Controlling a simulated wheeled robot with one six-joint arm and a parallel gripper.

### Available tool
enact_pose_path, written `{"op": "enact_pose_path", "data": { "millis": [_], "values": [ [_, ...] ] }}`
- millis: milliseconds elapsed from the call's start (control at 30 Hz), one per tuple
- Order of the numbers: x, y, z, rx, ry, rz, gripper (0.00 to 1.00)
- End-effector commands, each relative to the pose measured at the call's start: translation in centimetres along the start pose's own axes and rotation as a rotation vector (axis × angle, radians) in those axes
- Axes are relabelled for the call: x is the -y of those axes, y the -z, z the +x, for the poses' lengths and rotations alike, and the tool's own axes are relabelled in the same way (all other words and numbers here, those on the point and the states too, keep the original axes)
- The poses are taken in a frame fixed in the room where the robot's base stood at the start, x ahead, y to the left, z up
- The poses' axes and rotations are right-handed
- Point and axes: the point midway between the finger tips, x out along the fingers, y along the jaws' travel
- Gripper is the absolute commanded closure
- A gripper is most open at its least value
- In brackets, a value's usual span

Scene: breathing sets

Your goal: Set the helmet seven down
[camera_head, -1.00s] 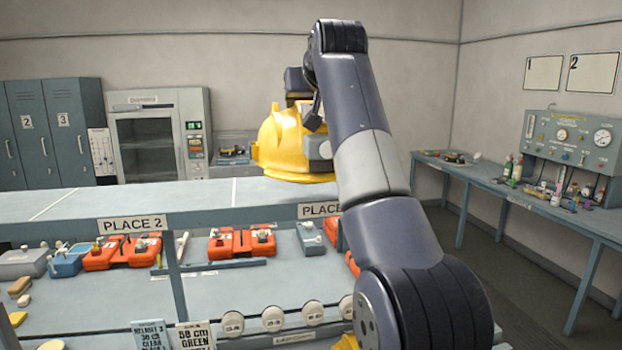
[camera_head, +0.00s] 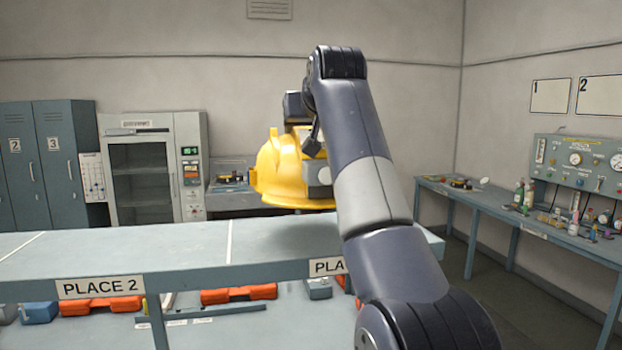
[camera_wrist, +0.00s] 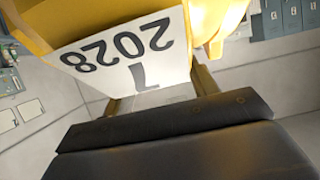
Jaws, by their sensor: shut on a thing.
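The yellow helmet (camera_head: 283,172) is held by my gripper (camera_head: 312,140) above the right part of the upper shelf (camera_head: 180,250). A soft shadow lies on the shelf below it, and I cannot tell how large the gap is. My arm hides the helmet's right side. In the wrist view the helmet (camera_wrist: 225,22) fills the top, with a white label reading 7 and 2028 upside down. My gripper (camera_wrist: 163,92) is shut on it at that label end.
The shelf top is bare, with a white dividing line left of the helmet. Its front carries a PLACE 2 sign (camera_head: 100,287) and a partly hidden second sign (camera_head: 328,267). Orange cases (camera_head: 238,295) lie underneath. A cabinet (camera_head: 150,170) stands behind, and a cluttered bench (camera_head: 500,210) at right.

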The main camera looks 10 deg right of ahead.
Motion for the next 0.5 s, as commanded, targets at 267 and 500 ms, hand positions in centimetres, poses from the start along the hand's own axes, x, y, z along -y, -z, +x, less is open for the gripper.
{"op": "enact_pose_path", "data": {
  "millis": [267, 500],
  "values": [
    [0.0, -2.1, 0.7, 0.000, 0.000, 0.000, 1.00],
    [0.0, -4.0, 1.5, -0.001, 0.000, 0.000, 1.00]
  ]
}}
